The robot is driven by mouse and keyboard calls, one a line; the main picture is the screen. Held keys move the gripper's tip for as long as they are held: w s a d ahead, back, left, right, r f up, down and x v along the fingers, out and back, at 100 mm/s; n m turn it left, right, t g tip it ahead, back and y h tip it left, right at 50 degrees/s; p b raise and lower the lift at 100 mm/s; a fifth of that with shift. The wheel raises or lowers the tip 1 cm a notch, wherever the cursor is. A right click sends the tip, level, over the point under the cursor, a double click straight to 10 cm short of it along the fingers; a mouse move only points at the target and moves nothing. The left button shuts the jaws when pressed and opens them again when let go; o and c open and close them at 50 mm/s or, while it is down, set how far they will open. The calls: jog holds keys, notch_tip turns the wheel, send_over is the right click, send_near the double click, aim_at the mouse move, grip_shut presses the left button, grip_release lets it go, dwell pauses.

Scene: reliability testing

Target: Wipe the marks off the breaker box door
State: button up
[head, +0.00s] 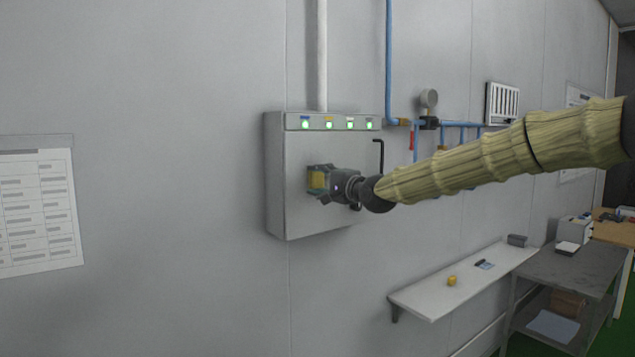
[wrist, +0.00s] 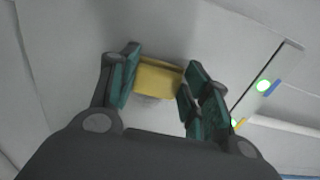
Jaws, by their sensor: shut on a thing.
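The breaker box (head: 300,155) is a light grey box on the wall, with a row of lit green lamps along its top strip. Its door (head: 345,148) faces me and looks shut; its pale surface also fills much of the wrist view (wrist: 210,45). My gripper (head: 318,180) is in front of the door's left-middle part, shut on a yellow sponge-like block (wrist: 157,78). The block is at or very near the door; I cannot tell whether it touches. A faint grey smudge (wrist: 149,100) shows beside the block; it may be a mark or shadow. My gripper and arm hide part of the door.
A black handle (head: 379,152) sticks out at the box's right side. Blue pipes (head: 389,60) and a gauge (head: 429,98) are on the wall to the right. Below, a white shelf (head: 425,295) carries a small yellow object (head: 452,281). A grey cart (head: 575,265) stands further right.

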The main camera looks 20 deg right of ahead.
jog(key=w+d+p, duration=0.2)
jog(key=d, duration=0.4)
jog(key=shift+w+d, duration=0.3)
jog(key=shift+d, duration=0.1)
dwell(0.3)
jog(key=shift+s+a+b, duration=0.45)
jog(key=shift+a+b, duration=0.1)
jog(key=shift+a, duration=0.65)
jog(key=shift+s+a+b, duration=0.5)
jog(key=shift+a, duration=0.75)
jog(key=shift+s+a+b, duration=0.45)
jog(key=shift+a+b, duration=0.1)
jog(key=shift+a, duration=0.65)
jog(key=shift+s, duration=0.1)
jog(key=shift+s+d+f+b, duration=0.1)
jog(key=shift+s+d+b, duration=0.15)
jog(key=shift+s, duration=0.25)
jog(key=shift+b+v, duration=0.75)
jog(key=shift+v, duration=1.65)
